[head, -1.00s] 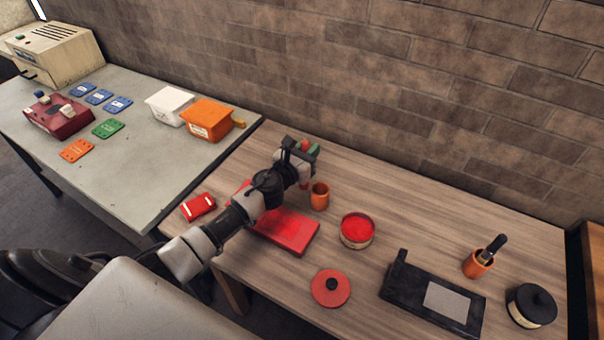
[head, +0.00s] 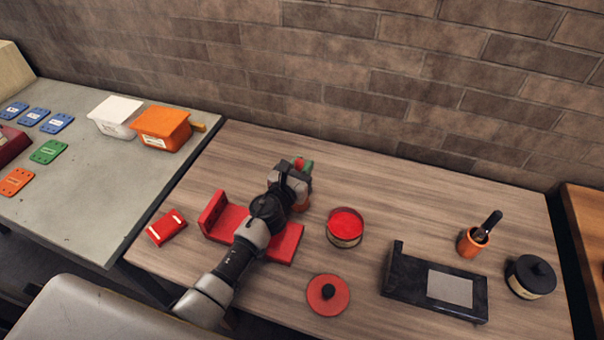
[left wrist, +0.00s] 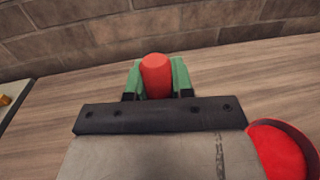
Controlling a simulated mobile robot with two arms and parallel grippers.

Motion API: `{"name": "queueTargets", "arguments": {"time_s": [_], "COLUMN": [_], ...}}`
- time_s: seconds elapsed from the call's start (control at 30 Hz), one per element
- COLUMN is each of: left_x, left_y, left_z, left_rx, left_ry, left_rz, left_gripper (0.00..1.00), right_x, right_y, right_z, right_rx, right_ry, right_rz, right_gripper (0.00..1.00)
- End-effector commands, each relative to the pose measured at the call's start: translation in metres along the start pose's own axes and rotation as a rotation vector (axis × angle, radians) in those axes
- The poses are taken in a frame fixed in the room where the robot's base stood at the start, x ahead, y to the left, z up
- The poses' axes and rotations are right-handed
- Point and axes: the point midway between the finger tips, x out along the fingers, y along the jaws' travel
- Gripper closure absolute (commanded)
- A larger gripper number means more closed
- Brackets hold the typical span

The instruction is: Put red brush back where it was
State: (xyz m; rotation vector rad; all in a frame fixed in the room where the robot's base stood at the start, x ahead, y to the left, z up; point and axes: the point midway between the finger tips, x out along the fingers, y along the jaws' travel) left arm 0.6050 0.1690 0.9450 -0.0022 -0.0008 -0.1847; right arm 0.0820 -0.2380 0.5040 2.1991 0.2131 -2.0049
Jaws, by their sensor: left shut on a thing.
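My left gripper (head: 304,166) is shut on the red brush (left wrist: 156,74). In the left wrist view the brush's rounded red end stands between the green fingertips; its lower part is hidden. In the head view only a little red shows at the fingertips. An orange cup (head: 303,202) is mostly hidden behind the gripper, with a sliver showing just below it. I cannot tell whether the brush is inside or above this cup. My right gripper is not in view.
A red stand (head: 285,245) lies under my left arm. An open red tin (head: 345,228) and its red lid (head: 327,295) are to the right. Further right are a black stand (head: 410,275), an orange cup with a black brush (head: 472,243) and a black-lidded tin (head: 530,277).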

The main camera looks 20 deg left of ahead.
Motion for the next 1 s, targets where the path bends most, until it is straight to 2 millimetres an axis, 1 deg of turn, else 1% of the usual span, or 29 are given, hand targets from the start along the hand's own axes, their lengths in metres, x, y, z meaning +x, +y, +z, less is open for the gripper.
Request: {"name": "queueTargets", "arguments": {"time_s": [0.03,0.13,0.3,0.43,0.47,0.6,0.63,0.87,1.0], "left_x": [0.000,0.000,0.000,0.000,0.000,0.000,0.000,0.000,-0.003], "left_y": [0.000,0.000,0.000,0.000,0.000,0.000,0.000,0.000,0.000], "left_z": [-0.007,-0.006,-0.005,-0.010,-0.009,-0.008,-0.008,-0.008,-0.005], "left_rx": [-0.002,0.001,0.001,0.001,0.001,0.001,0.001,0.001,0.002], "left_ry": [-0.001,-0.001,-0.001,-0.001,-0.001,0.000,0.000,0.000,0.001], "left_rz": [0.001,-0.001,-0.001,-0.001,0.000,0.000,0.000,0.000,0.000], "left_gripper": [1.00,1.00,1.00,1.00,0.76,0.55,0.52,0.52,0.52], "right_x": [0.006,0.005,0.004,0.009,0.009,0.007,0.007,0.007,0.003], "right_y": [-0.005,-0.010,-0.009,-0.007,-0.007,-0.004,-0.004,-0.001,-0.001], "right_z": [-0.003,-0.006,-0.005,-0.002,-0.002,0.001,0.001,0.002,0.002], "right_rx": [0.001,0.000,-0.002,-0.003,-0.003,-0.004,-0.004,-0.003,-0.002], "right_ry": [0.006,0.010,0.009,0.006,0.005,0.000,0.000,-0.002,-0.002], "right_rz": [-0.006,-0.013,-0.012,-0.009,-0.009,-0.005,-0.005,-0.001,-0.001], "right_gripper": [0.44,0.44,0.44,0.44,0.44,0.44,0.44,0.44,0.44]}}
